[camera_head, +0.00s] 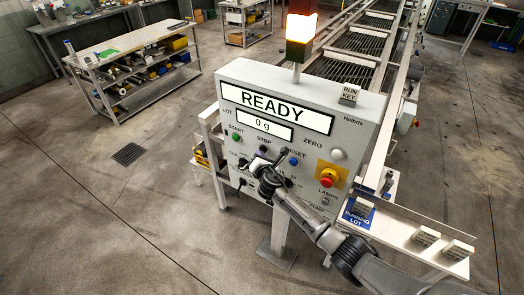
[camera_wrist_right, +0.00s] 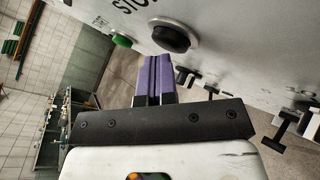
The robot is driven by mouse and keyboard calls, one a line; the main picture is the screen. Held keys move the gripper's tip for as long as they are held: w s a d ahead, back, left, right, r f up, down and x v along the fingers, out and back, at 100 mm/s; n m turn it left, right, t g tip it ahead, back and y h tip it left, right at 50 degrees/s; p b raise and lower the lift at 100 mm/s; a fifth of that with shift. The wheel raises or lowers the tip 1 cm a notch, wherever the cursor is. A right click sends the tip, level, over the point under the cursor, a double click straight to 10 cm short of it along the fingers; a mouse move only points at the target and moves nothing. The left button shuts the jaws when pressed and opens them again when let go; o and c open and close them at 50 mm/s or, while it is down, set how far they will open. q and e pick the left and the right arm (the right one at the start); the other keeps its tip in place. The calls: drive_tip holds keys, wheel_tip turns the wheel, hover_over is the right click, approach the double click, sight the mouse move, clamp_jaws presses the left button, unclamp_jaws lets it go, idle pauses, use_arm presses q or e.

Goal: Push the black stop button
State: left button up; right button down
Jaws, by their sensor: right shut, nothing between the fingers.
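The black stop button (camera_head: 263,148) is on the grey control panel (camera_head: 345,120), between the green start button (camera_head: 236,137) and the blue reset button (camera_head: 293,161). The right wrist view shows the black button (camera_wrist_right: 172,36) close up, in a pale ring, with the green button (camera_wrist_right: 122,41) to its left. My right gripper (camera_head: 265,163) is in front of the panel, just below the stop button. Its purple fingers (camera_wrist_right: 158,62) are shut and empty, tips close to the button. I cannot tell whether they touch it. My left gripper is not in view.
Black switches (camera_wrist_right: 185,77) stick out of the panel near the fingers. A red emergency button (camera_head: 327,181) on a yellow plate is at the panel's lower right. The display (camera_head: 275,107) reads READY, and the lamp (camera_head: 301,25) above glows. Open floor lies left.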

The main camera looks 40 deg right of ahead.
drive_tip(key=shift+s+a, duration=0.25)
drive_tip(key=shift+a, duration=0.4)
drive_tip(key=a, duration=0.1)
drive_tip(key=s+a+p, duration=0.1)
drive_tip(key=a, duration=0.2)
drive_tip(key=shift+s+a+p, duration=0.25)
drive_tip(key=shift+a+p, duration=0.1)
drive_tip(key=shift+a, duration=0.05)
idle(0.8)
